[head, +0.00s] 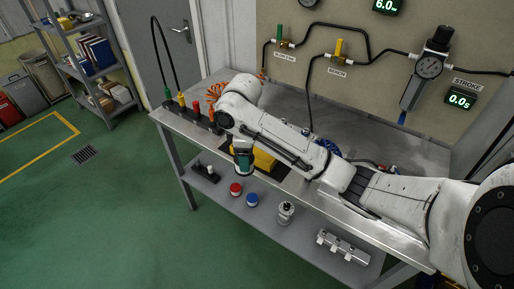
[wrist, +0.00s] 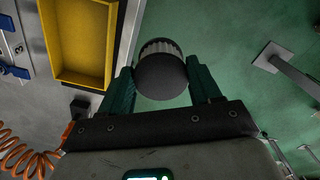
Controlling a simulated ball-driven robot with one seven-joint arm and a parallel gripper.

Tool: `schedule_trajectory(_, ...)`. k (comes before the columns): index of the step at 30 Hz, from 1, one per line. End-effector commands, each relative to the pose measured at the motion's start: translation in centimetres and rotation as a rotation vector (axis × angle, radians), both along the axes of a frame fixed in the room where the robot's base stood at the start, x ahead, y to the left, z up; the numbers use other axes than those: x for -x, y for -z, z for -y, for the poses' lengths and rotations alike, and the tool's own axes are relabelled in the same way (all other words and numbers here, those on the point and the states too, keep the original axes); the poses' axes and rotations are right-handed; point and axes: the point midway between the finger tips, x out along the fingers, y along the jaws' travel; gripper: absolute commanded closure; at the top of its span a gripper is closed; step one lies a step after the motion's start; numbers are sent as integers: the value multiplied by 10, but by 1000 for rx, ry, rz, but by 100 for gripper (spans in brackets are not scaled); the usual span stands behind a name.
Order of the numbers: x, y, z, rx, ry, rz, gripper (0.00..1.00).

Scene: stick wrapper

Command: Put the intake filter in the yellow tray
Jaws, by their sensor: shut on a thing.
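The intake filter (wrist: 160,75), a dark cylinder with a pale ribbed band, is between the fingers of my gripper (wrist: 162,86) in the wrist view. My gripper is shut on it. The yellow tray (wrist: 104,45) lies on the bench, left of the filter in the wrist view; the part that shows looks empty. In the head view my gripper (head: 243,160) points down near the bench's front edge, just left of the yellow tray (head: 265,160). My arm hides much of the tray there. The filter is hard to make out in the head view.
The grey bench (head: 290,100) has upright coloured-top tools (head: 196,108) at its left end and an orange coiled hose (wrist: 25,150) close to my gripper. A lower shelf holds a red cap (head: 236,189), a blue cap (head: 252,200) and metal parts. Green floor lies in front.

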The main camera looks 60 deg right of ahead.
Motion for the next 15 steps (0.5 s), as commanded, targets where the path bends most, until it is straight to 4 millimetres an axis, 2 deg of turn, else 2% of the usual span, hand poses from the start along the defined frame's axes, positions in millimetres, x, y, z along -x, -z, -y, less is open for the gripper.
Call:
schedule_trajectory(1, 11, -16, 16, 3, -18, 1, 68)
schedule_trajectory(6, 46, -38, 51, 0, -96, 0, 68)
schedule_trajectory(12, 74, -50, 73, -1, -153, 1, 68)
schedule_trajectory(15, 80, -52, 77, -2, -166, 0, 68)
